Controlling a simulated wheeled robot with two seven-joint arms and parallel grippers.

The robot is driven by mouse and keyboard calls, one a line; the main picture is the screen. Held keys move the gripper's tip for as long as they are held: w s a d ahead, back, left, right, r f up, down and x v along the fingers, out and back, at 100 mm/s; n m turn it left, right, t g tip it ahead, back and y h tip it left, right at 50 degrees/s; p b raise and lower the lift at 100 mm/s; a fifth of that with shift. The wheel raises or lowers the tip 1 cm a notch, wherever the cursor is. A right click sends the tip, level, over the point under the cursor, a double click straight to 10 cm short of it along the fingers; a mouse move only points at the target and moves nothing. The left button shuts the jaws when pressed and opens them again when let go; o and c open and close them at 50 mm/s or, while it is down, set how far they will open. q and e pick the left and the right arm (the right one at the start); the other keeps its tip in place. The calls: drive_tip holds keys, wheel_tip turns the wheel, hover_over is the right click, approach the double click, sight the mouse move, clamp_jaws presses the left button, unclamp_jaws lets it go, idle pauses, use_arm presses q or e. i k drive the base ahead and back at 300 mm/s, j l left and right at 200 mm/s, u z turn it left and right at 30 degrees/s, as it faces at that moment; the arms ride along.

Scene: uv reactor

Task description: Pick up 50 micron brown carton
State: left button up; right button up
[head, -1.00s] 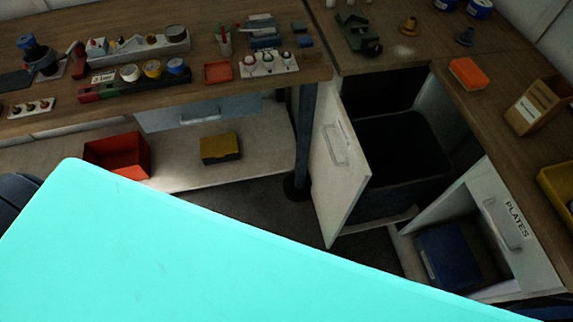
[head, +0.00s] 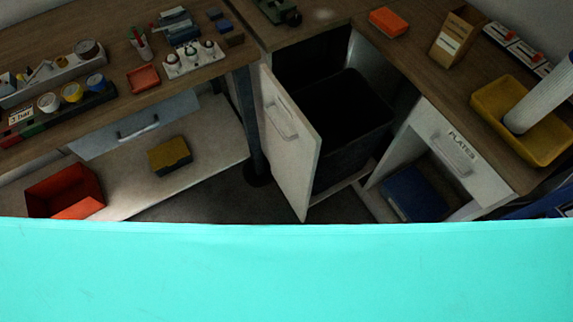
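A brown carton (head: 456,36) with a white label stands on the right worktop (head: 419,77), towards the back. It leans or has a slanted shape, and its label is too small to read, so I cannot tell whether it says 50 micron. Neither my left nor my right gripper is in view, so I cannot place them relative to the carton.
A flat cyan surface (head: 290,275) covers the bottom of the view and hides what is below. An orange block (head: 388,21) and a yellow tray (head: 483,96) flank the carton. Below, a cabinet door (head: 290,140) stands open beside a black bin (head: 345,120).

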sight(463, 25)
drive_tip(key=z, duration=0.25)
drive_tip(key=i+l+z, duration=0.1)
drive_tip(key=z, duration=0.25)
drive_tip(key=i+l+z, duration=0.15)
drive_tip(key=l+z, duration=0.15)
drive_tip(key=i+l+z, duration=0.15)
drive_tip(key=z, duration=0.2)
